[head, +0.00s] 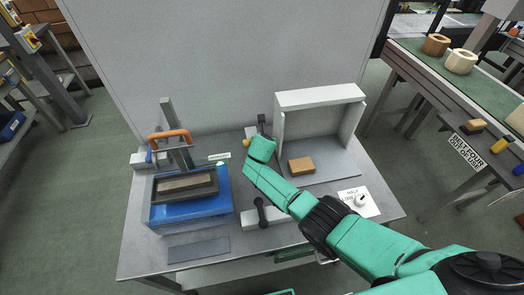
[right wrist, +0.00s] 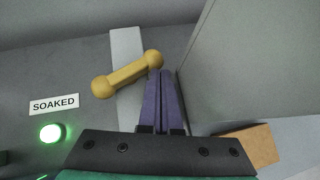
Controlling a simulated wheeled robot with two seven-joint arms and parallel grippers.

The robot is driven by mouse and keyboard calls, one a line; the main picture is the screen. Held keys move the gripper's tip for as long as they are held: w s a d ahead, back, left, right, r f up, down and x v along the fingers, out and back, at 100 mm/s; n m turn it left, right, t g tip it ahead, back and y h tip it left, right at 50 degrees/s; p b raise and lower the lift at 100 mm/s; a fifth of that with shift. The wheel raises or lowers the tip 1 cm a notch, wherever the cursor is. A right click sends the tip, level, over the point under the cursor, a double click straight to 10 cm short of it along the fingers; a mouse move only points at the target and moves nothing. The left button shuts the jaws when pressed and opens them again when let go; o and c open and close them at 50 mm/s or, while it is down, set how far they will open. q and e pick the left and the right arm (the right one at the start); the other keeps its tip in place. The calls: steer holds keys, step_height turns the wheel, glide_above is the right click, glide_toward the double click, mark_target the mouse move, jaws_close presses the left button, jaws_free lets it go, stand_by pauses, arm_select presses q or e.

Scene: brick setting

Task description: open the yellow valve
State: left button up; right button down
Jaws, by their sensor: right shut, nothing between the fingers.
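The yellow valve handle (right wrist: 128,74) is a bar with a rounded knob at each end, tilted up to the right, on a grey strip in the right wrist view. In the head view only a small yellow part (head: 246,143) shows beside my green wrist, which hides the rest. My right gripper (right wrist: 161,74) is shut and empty. Its purple fingers are beside the handle's right knob, with the tips very close to it; I cannot tell if they touch. My left gripper is not in view.
A "SOAKED" label and a lit green lamp (right wrist: 51,133) are left of the handle. The bench holds a blue mould box (head: 160,216), a black-handled valve (head: 260,212), a brick (head: 300,166) by a white frame (head: 320,98), and a knob (head: 361,200). A grey panel stands behind.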

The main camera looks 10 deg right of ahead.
steer(key=shift+w+d+f, duration=0.15)
steer(key=shift+w, duration=0.25)
steer(key=shift+w+d+f, duration=0.1)
steer(key=shift+w+d, duration=0.05)
steer(key=shift+w, duration=0.25)
steer(key=shift+w+d+b, duration=0.1)
steer(key=shift+w+b, duration=0.15)
steer(key=shift+b, duration=0.05)
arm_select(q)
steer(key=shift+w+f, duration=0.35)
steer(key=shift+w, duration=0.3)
arm_select(e)
steer(key=shift+w, duration=0.4)
arm_select(q)
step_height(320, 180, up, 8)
steer(key=p, duration=0.8)
arm_select(e)
steer(key=v, duration=1.4)
steer(key=shift+s+r, duration=0.15)
steer(key=shift+s, duration=0.15)
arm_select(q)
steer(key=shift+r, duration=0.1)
